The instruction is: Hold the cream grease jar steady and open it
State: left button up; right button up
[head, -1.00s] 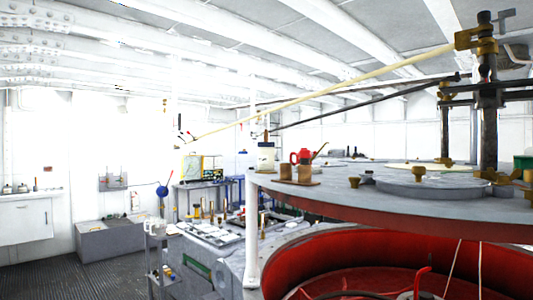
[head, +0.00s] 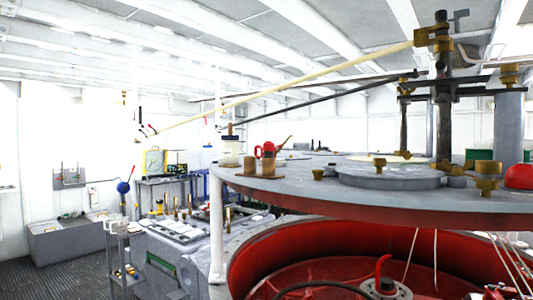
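A cream jar (head: 230,153) with a dark lid stands upright at the far left edge of the large round grey deck (head: 330,190) in the head view. Something thin and brown shows just above its lid. It is small here, so I cannot tell whether the lid is loose. Neither of my grippers shows in the view.
A red oil can (head: 264,150) and brown cylinders (head: 268,167) stand right of the jar. Brass knobs (head: 379,165) and a raised round plate (head: 390,178) sit further right. A red-lined pit (head: 330,265) lies below the deck. Dark floor (head: 60,280) is free at lower left.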

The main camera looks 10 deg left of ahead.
aim_at(229, 148)
jog(key=i+j+z, duration=0.1)
jog(key=j+z, duration=0.3)
jog(key=j, duration=0.35)
jog(key=j+z, duration=0.4)
jog(key=j, duration=0.3)
